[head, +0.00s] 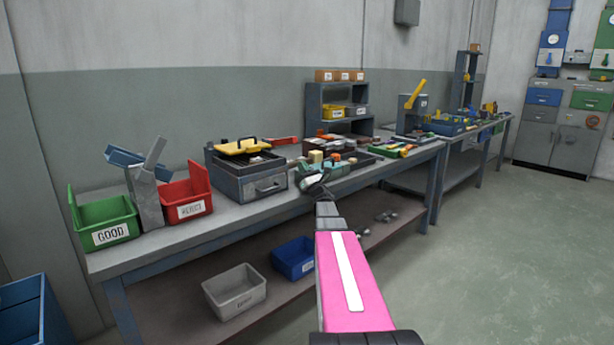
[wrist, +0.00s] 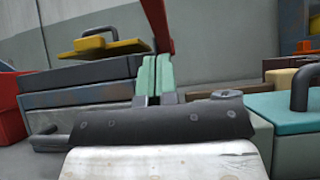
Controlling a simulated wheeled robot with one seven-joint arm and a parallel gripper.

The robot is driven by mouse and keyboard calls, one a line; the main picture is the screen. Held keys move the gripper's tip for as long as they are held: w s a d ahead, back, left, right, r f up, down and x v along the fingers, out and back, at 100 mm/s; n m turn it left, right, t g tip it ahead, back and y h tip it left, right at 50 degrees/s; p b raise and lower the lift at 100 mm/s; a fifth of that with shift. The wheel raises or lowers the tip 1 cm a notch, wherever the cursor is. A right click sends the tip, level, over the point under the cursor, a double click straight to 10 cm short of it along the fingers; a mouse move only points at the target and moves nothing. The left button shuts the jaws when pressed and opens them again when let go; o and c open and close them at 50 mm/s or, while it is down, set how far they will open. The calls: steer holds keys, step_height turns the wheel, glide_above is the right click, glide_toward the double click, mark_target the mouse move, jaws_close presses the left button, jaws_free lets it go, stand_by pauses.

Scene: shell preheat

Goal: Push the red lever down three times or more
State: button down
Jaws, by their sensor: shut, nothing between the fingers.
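The red lever (head: 283,140) shows in the head view as a red bar at the back right of a grey box (head: 262,187) with a yellow top piece (head: 240,147). In the wrist view the red lever (wrist: 156,22) slants down from the top edge, beyond and just above my fingertips. My gripper (wrist: 155,75) has pale green fingers, closed together and empty, pointing forward beside the grey box. I see no clear contact with the lever. In the head view my arm covers part of the bench front, and the fingers are hard to make out there.
A teal case (wrist: 293,115) with a dark handle stands right of my gripper in the wrist view. A green bin (head: 108,218) and a red bin (head: 186,203) stand on the bench's left. A shelf (head: 340,105) stands behind. The floor at right is free.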

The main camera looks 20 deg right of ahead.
steer(key=x, duration=0.3)
steer(key=shift+w+r, duration=0.15)
steer(key=shift+w, duration=0.05)
steer(key=shift+a, duration=0.1)
steer(key=shift+g, duration=0.6)
steer(key=shift+r, duration=2.95)
steer(key=shift+s, duration=0.1)
steer(key=r+v, duration=0.1)
steer(key=v, duration=0.9)
steer(key=shift+s, duration=0.5)
